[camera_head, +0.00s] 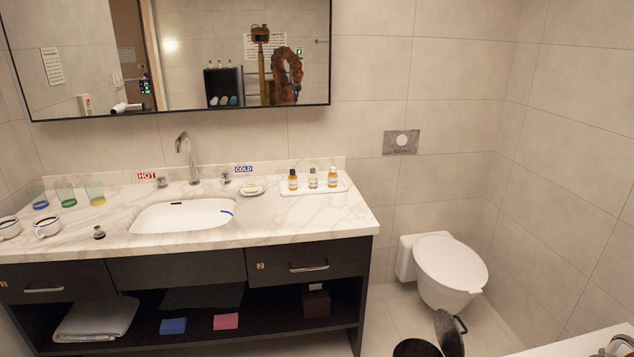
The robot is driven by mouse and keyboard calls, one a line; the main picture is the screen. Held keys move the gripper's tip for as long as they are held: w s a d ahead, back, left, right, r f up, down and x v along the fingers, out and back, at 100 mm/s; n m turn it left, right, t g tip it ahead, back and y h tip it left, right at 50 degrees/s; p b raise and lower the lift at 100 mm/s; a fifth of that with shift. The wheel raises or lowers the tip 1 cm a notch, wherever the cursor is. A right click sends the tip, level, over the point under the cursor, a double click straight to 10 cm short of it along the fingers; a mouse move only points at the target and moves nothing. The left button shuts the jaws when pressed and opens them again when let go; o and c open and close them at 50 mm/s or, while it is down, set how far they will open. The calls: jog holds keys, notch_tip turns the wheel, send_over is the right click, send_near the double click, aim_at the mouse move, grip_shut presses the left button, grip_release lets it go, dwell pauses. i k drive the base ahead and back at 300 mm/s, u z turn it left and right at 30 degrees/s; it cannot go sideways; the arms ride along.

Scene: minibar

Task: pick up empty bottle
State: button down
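Three small dark-capped bottles stand upright on a white tray (339,187) at the right of the sink counter. The left bottle (293,181) and the right bottle (332,178) look amber. The middle bottle (313,179) looks paler and clear, like an empty one, though it is too small to be sure. My gripper does not show directly. The mirror reflects my body and an orange-brown arm, but the gripper cannot be made out there.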

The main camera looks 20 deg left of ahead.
aim_at(312, 176)
jog(key=u, duration=0.55)
jog(key=i, duration=0.5)
jog(key=u, duration=1.2)
jog(key=i, duration=2.05)
jog(key=z, duration=0.6)
